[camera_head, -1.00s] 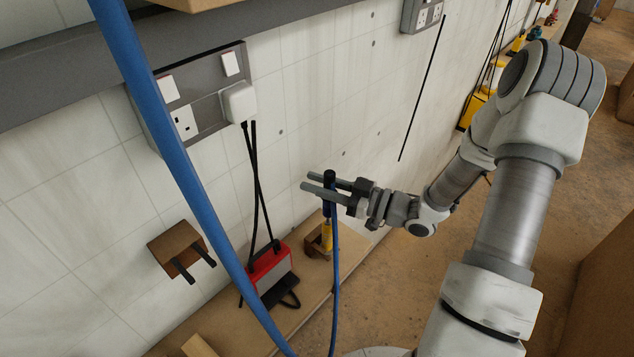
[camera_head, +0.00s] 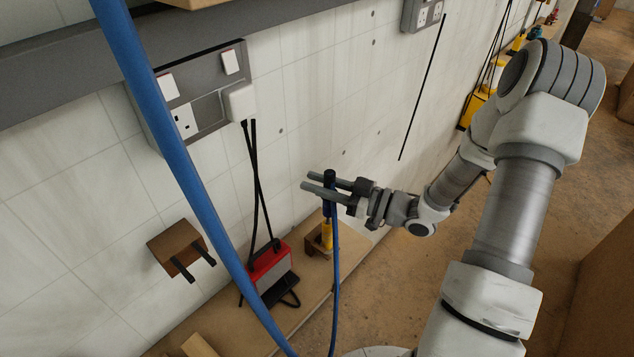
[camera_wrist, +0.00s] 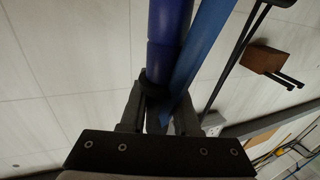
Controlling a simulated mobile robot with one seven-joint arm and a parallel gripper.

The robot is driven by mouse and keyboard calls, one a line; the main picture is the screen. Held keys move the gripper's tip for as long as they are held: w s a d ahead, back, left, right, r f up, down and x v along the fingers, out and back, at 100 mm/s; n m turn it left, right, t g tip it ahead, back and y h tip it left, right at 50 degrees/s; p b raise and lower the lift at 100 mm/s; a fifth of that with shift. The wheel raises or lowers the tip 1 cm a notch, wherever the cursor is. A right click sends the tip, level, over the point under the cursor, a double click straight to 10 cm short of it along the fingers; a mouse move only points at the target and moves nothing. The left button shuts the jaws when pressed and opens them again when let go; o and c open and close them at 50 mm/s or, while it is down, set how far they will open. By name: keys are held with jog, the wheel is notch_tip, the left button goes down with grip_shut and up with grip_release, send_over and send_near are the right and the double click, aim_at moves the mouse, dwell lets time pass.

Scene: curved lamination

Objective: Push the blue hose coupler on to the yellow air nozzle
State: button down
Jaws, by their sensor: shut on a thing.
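My gripper (camera_head: 322,183) is shut on the blue hose coupler (camera_head: 329,208), a dark blue upright cylinder with a black upper end. The coupler also shows large between the fingers in the wrist view (camera_wrist: 170,22). The yellow air nozzle (camera_head: 327,237) stands upright below the gripper, directly under the coupler in the head view. Their ends appear to meet or overlap there; I cannot tell whether they touch or how far the coupler is on. The nozzle is not discernible in the wrist view.
A blue hose (camera_head: 335,285) hangs beside the nozzle; a thicker-looking blue length (camera_head: 190,180) crosses the near view. A red and grey unit (camera_head: 270,268) stands left of the nozzle on a wooden ledge (camera_head: 313,283). A brown wall bracket (camera_head: 176,247) and sockets (camera_head: 185,122) are further left.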

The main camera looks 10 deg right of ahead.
jog(key=shift+f+b, duration=1.45)
jog(key=shift+f, duration=0.2)
dwell(4.3)
jog(key=c, duration=0.6)
grip_release()
jog(key=shift+o, duration=0.2)
jog(key=v, duration=1.7)
jog(key=shift+d, duration=0.15)
